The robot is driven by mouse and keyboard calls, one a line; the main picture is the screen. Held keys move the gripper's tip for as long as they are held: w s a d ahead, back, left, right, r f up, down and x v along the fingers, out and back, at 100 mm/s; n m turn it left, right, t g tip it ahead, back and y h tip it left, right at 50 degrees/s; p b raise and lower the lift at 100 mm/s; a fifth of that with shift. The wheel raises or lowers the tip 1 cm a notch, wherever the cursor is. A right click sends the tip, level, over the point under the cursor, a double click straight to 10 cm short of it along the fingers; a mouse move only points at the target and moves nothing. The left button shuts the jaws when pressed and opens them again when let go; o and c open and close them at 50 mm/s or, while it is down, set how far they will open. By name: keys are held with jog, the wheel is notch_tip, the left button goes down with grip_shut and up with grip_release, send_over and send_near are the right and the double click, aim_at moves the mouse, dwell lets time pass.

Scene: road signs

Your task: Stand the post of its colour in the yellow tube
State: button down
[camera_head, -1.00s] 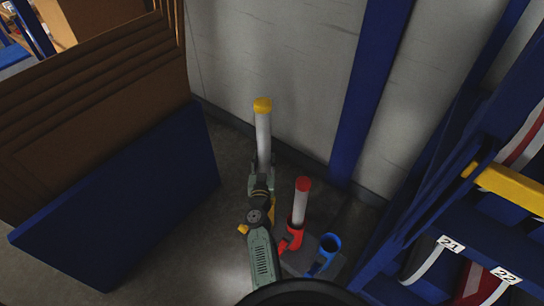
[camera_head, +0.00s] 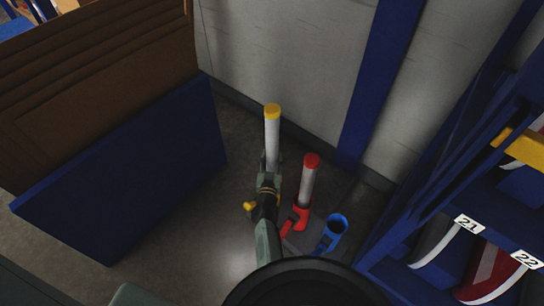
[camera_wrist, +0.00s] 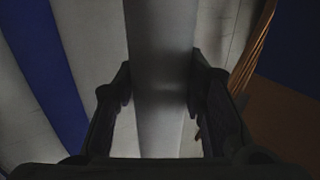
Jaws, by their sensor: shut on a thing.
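A white post with a yellow cap (camera_head: 272,125) stands upright, held in my gripper (camera_head: 271,166). In the wrist view the jaws (camera_wrist: 161,82) are shut on the pale post shaft (camera_wrist: 160,40), one finger on each side. The yellow tube (camera_head: 250,206) is mostly hidden behind my gripper and wrist; only small yellow parts show to the left and right. The post's lower end is hidden, so I cannot tell whether it is inside the tube.
Just right, a white post with a red cap (camera_head: 309,178) stands in a red tube (camera_head: 297,219). An empty blue tube (camera_head: 335,229) is further right. A blue panel (camera_head: 130,175) stands left, a blue rack (camera_head: 425,205) right, a grey wall (camera_head: 285,55) behind.

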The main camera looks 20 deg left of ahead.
notch_tip(320, 180, down, 10)
jog(key=b, duration=0.9)
jog(key=shift+f, duration=0.2)
